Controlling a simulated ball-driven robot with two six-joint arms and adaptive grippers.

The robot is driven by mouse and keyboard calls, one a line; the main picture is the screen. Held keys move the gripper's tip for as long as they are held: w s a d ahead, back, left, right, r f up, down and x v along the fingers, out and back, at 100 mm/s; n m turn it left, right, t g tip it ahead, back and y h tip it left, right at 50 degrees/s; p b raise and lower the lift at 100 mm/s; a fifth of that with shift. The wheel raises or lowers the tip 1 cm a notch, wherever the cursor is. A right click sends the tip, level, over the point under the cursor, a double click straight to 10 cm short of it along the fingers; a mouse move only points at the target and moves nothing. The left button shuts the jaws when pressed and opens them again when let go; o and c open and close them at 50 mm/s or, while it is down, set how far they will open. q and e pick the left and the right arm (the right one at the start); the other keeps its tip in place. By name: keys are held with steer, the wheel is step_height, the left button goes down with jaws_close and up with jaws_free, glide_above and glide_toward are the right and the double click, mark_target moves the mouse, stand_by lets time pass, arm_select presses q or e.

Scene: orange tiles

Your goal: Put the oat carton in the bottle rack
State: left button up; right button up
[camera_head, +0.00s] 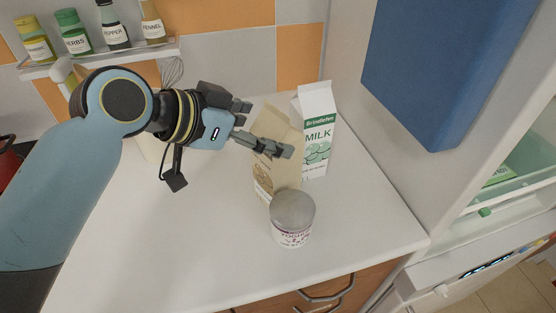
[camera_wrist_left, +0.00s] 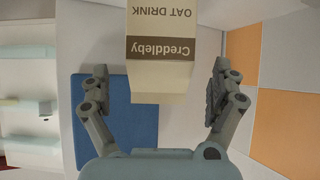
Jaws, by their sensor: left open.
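The beige oat carton (camera_head: 262,178) stands on the white counter, partly hidden by my left gripper and by the yoghurt tub. In the left wrist view the oat carton (camera_wrist_left: 165,52) shows its "Creddleby" and "OAT DRINK" lettering upside down. My left gripper (camera_head: 266,128) is open at the upper part of the carton. In the left wrist view the fingers of the left gripper (camera_wrist_left: 160,78) lie on either side of the carton, with a visible gap each side. My right gripper is not in view.
A milk carton (camera_head: 318,135) stands close behind the oat carton, and a yoghurt tub (camera_head: 292,220) stands in front. A spice shelf (camera_head: 110,57) hangs on the tiled wall. A blue panel (camera_head: 450,70) and open pale shelves (camera_head: 515,180) are at the right. The front-left counter is clear.

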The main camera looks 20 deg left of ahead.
arm_select(q)
steer(key=p+x, duration=0.1)
steer(key=x, duration=0.3)
steer(key=shift+w+d+f, duration=0.1)
steer(key=shift+f, duration=0.2)
steer(key=shift+c, duration=1.3)
steer(key=c, duration=1.3)
steer(key=shift+r, duration=0.15)
steer(key=shift+c, duration=0.8)
